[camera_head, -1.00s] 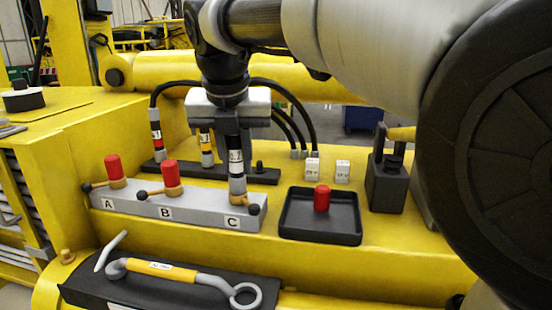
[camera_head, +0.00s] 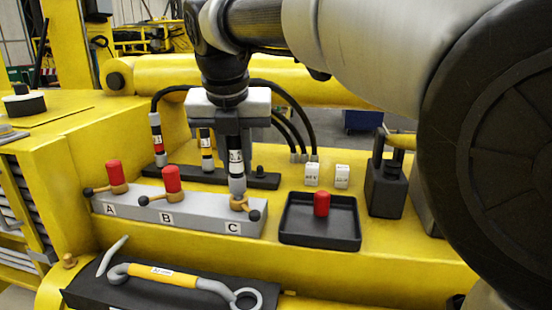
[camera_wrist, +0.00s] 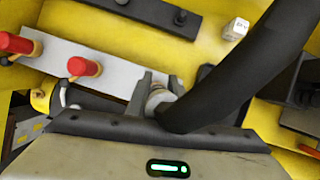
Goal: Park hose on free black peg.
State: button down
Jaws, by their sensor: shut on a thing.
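My gripper (camera_head: 236,143) points down at the right end of the grey block, shut on a hose end (camera_head: 237,170) with a black-and-white band. The hose end stands upright directly over port C (camera_head: 240,203); I cannot tell whether they touch. In the wrist view, my gripper (camera_wrist: 158,92) holds the hose fitting, and the thick black hose (camera_wrist: 240,70) runs to the upper right. Behind the block is a black rail (camera_head: 228,178). Its right end has a short bare black peg (camera_head: 259,171).
Red caps (camera_head: 115,172) cover ports A and B on the grey block (camera_head: 190,212). A black tray (camera_head: 340,238) with a red cap (camera_head: 321,203) lies to the right. White labelled blocks (camera_head: 311,174) and a black bracket (camera_head: 384,190) stand beyond. A yellow-handled tool lies in front.

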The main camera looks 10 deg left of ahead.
aim_at(236, 140)
jog(key=shift+r+p, duration=1.55)
jog(key=shift+r, duration=0.4)
jog(key=w+d, duration=0.1)
jog(key=w, duration=1.6)
jog(key=shift+d+f, duration=0.15)
jog(key=shift+f, duration=2.5)
jog(key=shift+f+b, duration=0.8)
jog(key=shift+f, duration=0.8)
